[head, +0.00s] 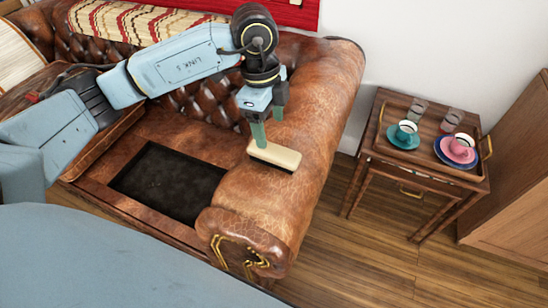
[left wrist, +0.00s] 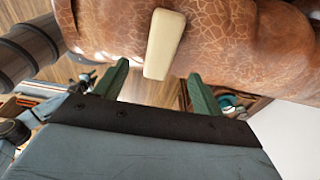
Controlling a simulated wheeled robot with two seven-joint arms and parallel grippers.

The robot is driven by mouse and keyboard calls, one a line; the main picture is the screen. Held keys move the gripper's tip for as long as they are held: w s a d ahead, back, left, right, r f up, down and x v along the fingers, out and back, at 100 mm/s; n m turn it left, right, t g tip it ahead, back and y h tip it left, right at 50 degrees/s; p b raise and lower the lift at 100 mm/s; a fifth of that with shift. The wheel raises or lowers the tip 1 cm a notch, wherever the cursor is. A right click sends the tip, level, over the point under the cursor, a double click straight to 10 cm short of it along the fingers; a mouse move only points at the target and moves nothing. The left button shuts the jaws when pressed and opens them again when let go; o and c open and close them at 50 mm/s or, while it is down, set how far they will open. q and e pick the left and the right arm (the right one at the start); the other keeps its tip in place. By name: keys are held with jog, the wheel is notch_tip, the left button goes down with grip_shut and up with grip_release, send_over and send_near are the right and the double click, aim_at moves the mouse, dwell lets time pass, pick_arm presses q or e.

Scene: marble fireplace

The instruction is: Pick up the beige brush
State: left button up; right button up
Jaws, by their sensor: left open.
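The beige brush (head: 273,155) lies on top of the rolled leather arm of the brown sofa (head: 310,95). It has a pale beige back and a dark underside. My left gripper (head: 267,136) is above the brush, pointing down, with its green fingers near the brush's far edge. In the left wrist view the brush (left wrist: 164,44) shows between and beyond the two open green fingers (left wrist: 155,85). The fingers are apart, and the brush is not clamped between them. Whether a fingertip touches it I cannot tell. My right gripper is not in view.
A wooden cabinet (head: 515,170) stands far right. A dark recess (head: 165,185) lies left of the sofa arm. Floor between sofa and table is clear.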

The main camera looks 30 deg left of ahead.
aim_at(274, 150)
pick_arm(q)
jog(key=f, duration=0.4)
jog(key=shift+d+f+b, duration=0.15)
jog(key=shift+d+b, duration=0.1)
jog(key=shift+b, duration=0.05)
notch_tip(274, 150, down, 4)
jog(key=shift+d+b, duration=0.15)
jog(key=shift+b, duration=0.5)
jog(key=shift+f, duration=0.55)
jog(key=shift+w, duration=0.1)
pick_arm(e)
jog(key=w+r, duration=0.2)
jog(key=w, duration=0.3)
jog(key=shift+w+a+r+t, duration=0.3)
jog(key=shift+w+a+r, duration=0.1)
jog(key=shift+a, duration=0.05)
pick_arm(q)
jog(key=shift+c, duration=0.4)
